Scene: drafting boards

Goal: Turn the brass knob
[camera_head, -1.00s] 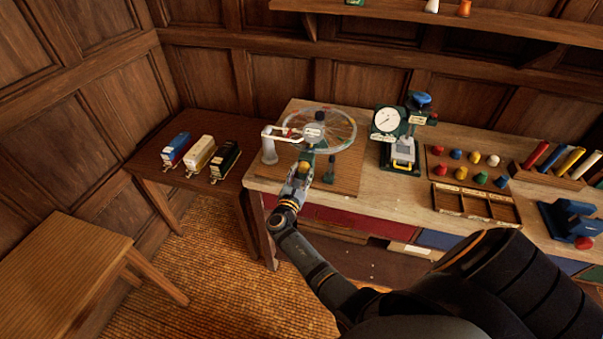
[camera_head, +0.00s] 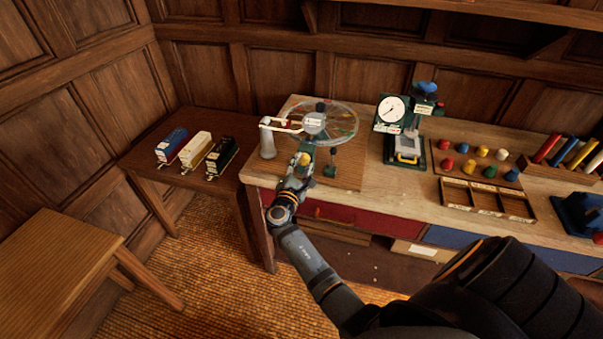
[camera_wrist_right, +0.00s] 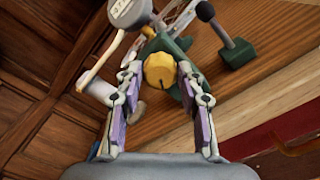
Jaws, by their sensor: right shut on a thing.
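The brass knob (camera_wrist_right: 160,70) is a round yellow knob with a dark mark on its lower edge in the right wrist view. It sits on the dark green stand of a clear spoked wheel (camera_head: 335,122). My right gripper (camera_wrist_right: 158,80) is shut on the knob, with one finger on each side. In the head view the gripper (camera_head: 303,160) reaches up to the stand from the front and mostly hides the knob. My left gripper is not in view.
A white arm on a grey post (camera_head: 267,142) stands close left of the gripper. A dial gauge (camera_head: 391,109) stands to the right, with coloured pegs and an empty divided tray (camera_head: 485,199) beyond. Toy wagons (camera_head: 195,149) sit on the side table. A wooden stool (camera_head: 60,262) is at lower left.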

